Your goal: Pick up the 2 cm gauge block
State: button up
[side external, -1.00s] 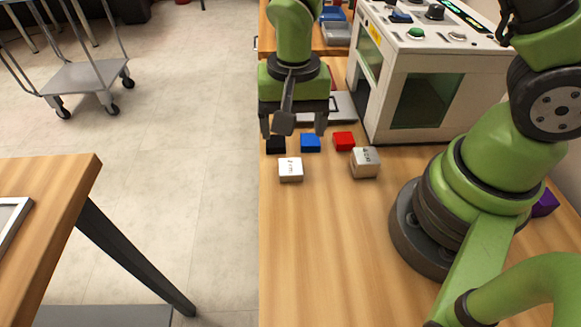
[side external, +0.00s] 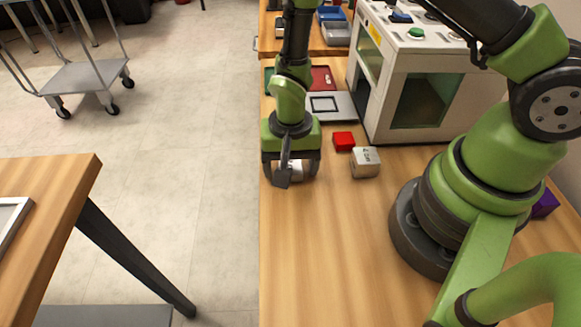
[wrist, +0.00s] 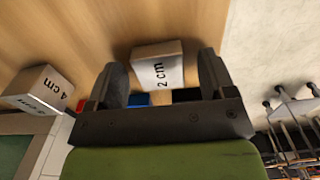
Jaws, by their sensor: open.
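The 2 cm gauge block (wrist: 157,66) is a pale metallic block with "2 cm" in black. In the wrist view it lies on the wood between the two fingers of my gripper (wrist: 165,78). The fingers stand apart with a gap on each side of it. In the side view my gripper (side external: 291,172) is low over the table, and the block (side external: 292,170) shows only partly behind the fingers. The 4 cm gauge block (side external: 366,162) stands to the right of the gripper; it also shows at the left of the wrist view (wrist: 40,91).
A red block (side external: 344,141) sits behind the 4 cm block. A blue block (wrist: 137,99) and a dark one are partly hidden behind the gripper. The white laser marker (side external: 420,95) stands at the back right. The table's left edge is close; the wood in front is clear.

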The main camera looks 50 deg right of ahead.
jog(key=c, duration=1)
jog(key=shift+r, duration=0.1)
jog(key=shift+c, duration=0.2)
